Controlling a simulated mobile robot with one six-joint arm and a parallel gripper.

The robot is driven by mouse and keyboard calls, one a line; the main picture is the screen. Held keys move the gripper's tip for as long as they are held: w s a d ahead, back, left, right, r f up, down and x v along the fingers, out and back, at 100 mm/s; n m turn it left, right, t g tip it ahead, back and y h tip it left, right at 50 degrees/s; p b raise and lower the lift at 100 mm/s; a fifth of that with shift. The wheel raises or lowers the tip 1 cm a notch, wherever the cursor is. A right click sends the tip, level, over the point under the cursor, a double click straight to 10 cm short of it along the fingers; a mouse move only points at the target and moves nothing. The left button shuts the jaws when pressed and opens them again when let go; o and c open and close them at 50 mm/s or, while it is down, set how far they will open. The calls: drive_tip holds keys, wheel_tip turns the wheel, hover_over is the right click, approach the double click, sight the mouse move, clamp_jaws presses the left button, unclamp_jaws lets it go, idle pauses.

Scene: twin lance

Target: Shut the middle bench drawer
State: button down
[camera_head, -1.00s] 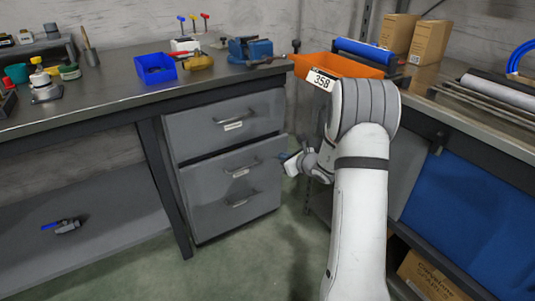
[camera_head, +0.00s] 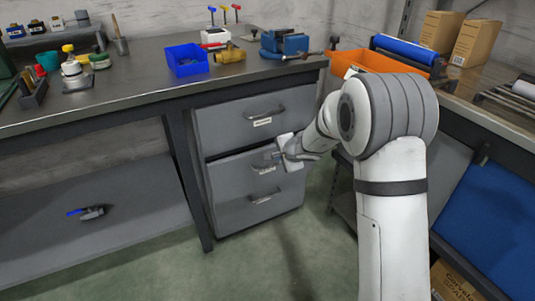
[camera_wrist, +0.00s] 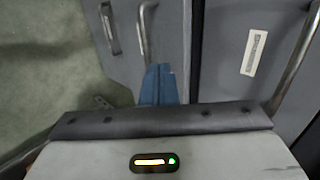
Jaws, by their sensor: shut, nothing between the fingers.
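The grey middle bench drawer (camera_head: 230,178) is the second front down under the bench. A dark gap runs along its upper edge, and I cannot tell how far it stands out. My gripper (camera_head: 276,156) is in front of its right part and hides some of its handle. In the wrist view the blue fingers (camera_wrist: 160,72) are together and empty. They point at the drawer front, close beside a metal handle (camera_wrist: 144,32). I cannot tell whether they touch.
The top drawer (camera_head: 225,128) is above and the bottom drawer (camera_head: 235,214) below. The bench top holds a blue bin (camera_head: 186,62), a blue vise (camera_head: 284,42) and other tools. An orange bin (camera_head: 375,62) is behind my arm. The floor in front is clear.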

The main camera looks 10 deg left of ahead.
drive_tip(key=shift+w+a+f+p, duration=0.4)
drive_tip(key=shift+w+a+f, duration=0.3)
drive_tip(key=shift+w, duration=0.4)
drive_tip(key=shift+w+a+f+p, duration=0.35)
drive_tip(key=shift+w+a+f, duration=0.2)
drive_tip(key=shift+w+a, duration=0.4)
drive_tip(key=shift+w+a+f+p, duration=0.4)
drive_tip(key=shift+w+a+f, duration=0.25)
drive_tip(key=shift+w, duration=0.55)
